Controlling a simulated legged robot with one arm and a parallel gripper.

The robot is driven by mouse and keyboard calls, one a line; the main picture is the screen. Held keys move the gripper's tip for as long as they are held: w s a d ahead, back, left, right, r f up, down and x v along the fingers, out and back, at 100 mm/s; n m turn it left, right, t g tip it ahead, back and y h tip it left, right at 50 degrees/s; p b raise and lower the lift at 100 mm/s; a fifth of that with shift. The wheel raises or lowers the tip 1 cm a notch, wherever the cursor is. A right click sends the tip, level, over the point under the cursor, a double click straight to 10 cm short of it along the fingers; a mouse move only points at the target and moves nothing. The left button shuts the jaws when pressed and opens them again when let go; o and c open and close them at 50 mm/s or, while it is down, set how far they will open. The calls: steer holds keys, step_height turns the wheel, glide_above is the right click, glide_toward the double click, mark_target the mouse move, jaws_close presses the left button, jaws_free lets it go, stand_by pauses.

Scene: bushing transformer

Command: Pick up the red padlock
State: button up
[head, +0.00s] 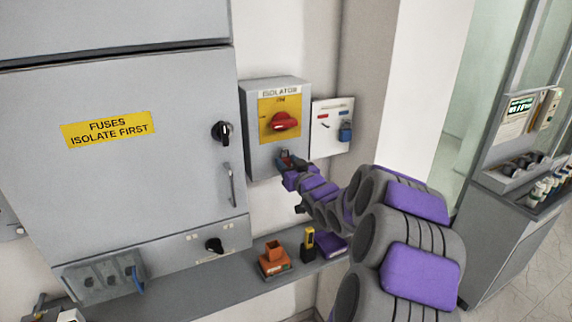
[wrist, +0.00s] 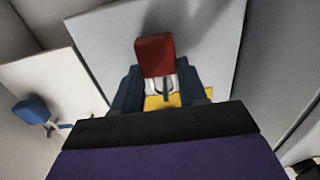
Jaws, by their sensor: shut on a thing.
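The red padlock (wrist: 155,56) shows in the wrist view, with its metal shackle between the two dark blue fingers. My gripper (wrist: 160,92) is shut on it. In the head view, my gripper (head: 291,163) is at the lower part of the grey isolator box (head: 262,148); a small dark red bit of the padlock (head: 284,155) shows there, mostly hidden by the fingers. The box has a yellow plate with a red rotary handle (head: 284,122). I cannot tell whether the padlock touches the box.
A white panel (head: 320,148) with a blue padlock (head: 346,132) hangs right of the isolator. A large grey fuse cabinet (head: 120,180) stands left. Below, a grey shelf (head: 215,278) carries an orange-brown item (head: 274,260), a yellow-black tool (head: 309,241) and a purple item (head: 330,244).

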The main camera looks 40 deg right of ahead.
steer(key=shift+r, duration=0.5)
steer(key=b+v, duration=0.3)
steer(key=v, duration=1.5)
steer(key=shift+r+b, duration=0.3)
steer(key=shift+b, duration=0.1)
steer(key=shift+d+r+p, duration=0.1)
steer(key=shift+r+p, duration=0.4)
steer(key=shift+r, duration=0.1)
steer(key=b+v, duration=0.5)
steer(key=v, duration=0.2)
